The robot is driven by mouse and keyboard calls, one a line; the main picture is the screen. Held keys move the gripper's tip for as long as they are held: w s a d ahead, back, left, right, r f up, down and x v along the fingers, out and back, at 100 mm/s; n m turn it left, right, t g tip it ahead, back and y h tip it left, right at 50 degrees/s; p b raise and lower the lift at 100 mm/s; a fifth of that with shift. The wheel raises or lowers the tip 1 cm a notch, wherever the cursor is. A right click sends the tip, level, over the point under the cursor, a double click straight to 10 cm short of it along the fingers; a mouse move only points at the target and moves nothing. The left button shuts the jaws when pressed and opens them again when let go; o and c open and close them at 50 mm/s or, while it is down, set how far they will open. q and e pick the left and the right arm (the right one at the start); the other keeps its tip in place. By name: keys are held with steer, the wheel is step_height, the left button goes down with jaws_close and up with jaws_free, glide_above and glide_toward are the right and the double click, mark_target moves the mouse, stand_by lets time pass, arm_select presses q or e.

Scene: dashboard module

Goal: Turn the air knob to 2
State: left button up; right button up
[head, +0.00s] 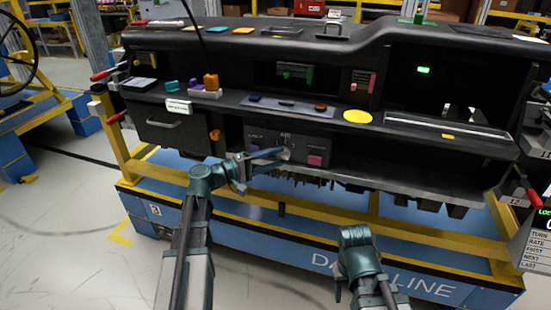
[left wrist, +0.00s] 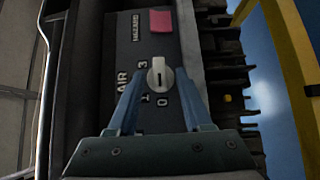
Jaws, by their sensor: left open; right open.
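The air knob (left wrist: 158,75) is a pale round knob with a dark line on its face, on a dark panel lettered AIR, in the left wrist view. The numerals 3, 1 and 0 show around it; a 2 is not readable, and I cannot tell which numeral the line marks. My left gripper (left wrist: 159,76) is open, with one blue finger on each side of the knob; contact is not clear. In the head view my left gripper (head: 284,151) reaches the lower centre panel and partly covers the knob. My right gripper (head: 338,288) is low, away from the panel, and mostly hidden.
A pink hazard button (left wrist: 161,21) sits near the knob; it also shows in the head view (head: 314,160). The dashboard (head: 400,133) overhangs the panel, with a yellow disc (head: 357,117) on its ledge. A yellow rail (head: 310,208) runs below.

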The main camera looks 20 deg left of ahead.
arm_select(q)
steer(key=shift+w+d, duration=0.15)
steer(key=shift+d, duration=0.05)
jaws_close()
stand_by(0.3)
